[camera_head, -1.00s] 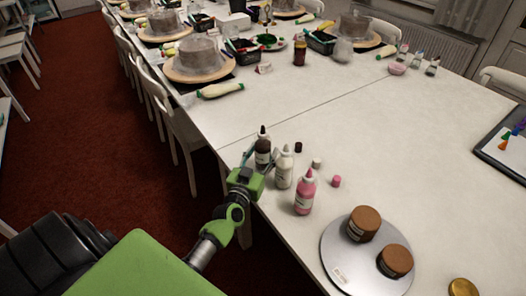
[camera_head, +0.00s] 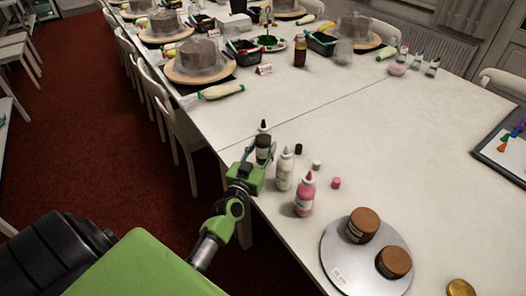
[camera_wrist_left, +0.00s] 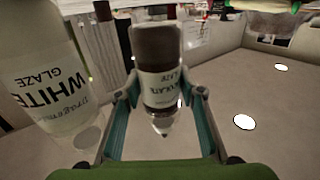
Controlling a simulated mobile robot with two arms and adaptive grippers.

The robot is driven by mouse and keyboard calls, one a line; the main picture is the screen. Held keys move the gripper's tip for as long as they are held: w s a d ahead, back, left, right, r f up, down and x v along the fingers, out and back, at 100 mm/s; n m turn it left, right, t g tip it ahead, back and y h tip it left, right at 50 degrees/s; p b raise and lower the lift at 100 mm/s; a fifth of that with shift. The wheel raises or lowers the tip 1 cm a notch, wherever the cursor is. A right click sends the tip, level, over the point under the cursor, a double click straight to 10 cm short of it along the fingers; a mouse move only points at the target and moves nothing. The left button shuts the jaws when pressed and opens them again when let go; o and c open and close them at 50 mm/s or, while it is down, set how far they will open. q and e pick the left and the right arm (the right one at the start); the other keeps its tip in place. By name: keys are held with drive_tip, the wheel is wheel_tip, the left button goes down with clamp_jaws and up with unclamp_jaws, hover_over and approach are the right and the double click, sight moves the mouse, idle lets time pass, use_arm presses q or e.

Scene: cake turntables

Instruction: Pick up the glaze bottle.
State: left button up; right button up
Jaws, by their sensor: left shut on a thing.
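The dark brown glaze bottle (camera_head: 263,142) is upright near the table's front-left edge. Its dark contents and a label reading roughly "chocolate glaze" show in the left wrist view (camera_wrist_left: 158,45), where it appears upside down. My left gripper (camera_head: 260,158) is shut on it, with one finger on each side of its body. A white glaze bottle (camera_head: 284,170) stands just right of the gripper; it also shows large at the left of the wrist view (camera_wrist_left: 42,85). A pink glaze bottle (camera_head: 305,196) stands nearer. The right gripper is not in view.
Small caps, dark (camera_head: 298,148), white (camera_head: 316,165) and pink (camera_head: 336,183), lie right of the bottles. A round silver turntable (camera_head: 340,262) holds two brown jars. The white table (camera_head: 400,140) is clear in the middle; cake stands line its far end.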

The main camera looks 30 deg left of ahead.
sight(262, 138)
use_arm(q)
drive_tip(key=s+r, duration=0.1)
drive_tip(key=r, duration=0.1)
drive_tip(key=s+d+r+p, duration=0.1)
drive_tip(key=s, duration=0.1)
drive_tip(key=s+r, duration=0.1)
drive_tip(key=r, duration=0.1)
drive_tip(key=shift+s+d+r+p, duration=0.2)
drive_tip(key=shift+r+p, duration=0.1)
drive_tip(key=shift+r, duration=0.05)
drive_tip(key=shift+o, duration=0.2)
drive_tip(key=s+d+r, duration=0.2)
drive_tip(key=s+r, duration=0.2)
drive_tip(key=s, duration=0.5)
drive_tip(key=shift+d, duration=0.35)
drive_tip(key=shift+r, duration=0.1)
